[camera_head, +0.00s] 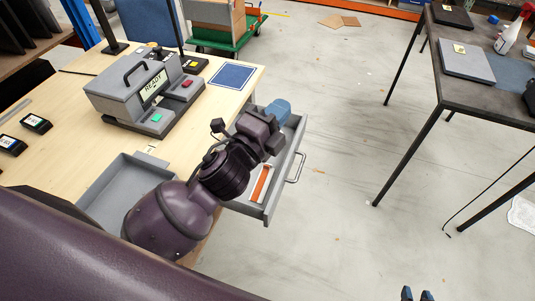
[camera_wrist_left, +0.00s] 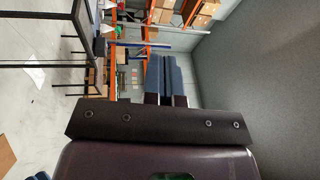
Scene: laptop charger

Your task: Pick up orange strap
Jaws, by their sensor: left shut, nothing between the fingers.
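An orange strap (camera_head: 262,182) with a pale edge lies in the open grey drawer (camera_head: 248,208), partly behind my left arm. My left gripper (camera_head: 281,108) has blue fingers and is over the far end of the drawer, beyond the strap and apart from it. In the left wrist view its blue fingers (camera_wrist_left: 165,76) are together, with nothing between them. The strap does not show in that view. My right gripper (camera_head: 416,294) shows only its two blue fingertips at the bottom edge, with a gap between them.
The wooden workbench (camera_head: 82,158) carries a grey machine (camera_head: 145,93) with a READY screen, a grey tray (camera_head: 118,186) and a blue pad (camera_head: 232,76). The drawer handle (camera_head: 297,168) sticks out to the right. A dark table (camera_head: 455,84) stands at right, with clear floor between.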

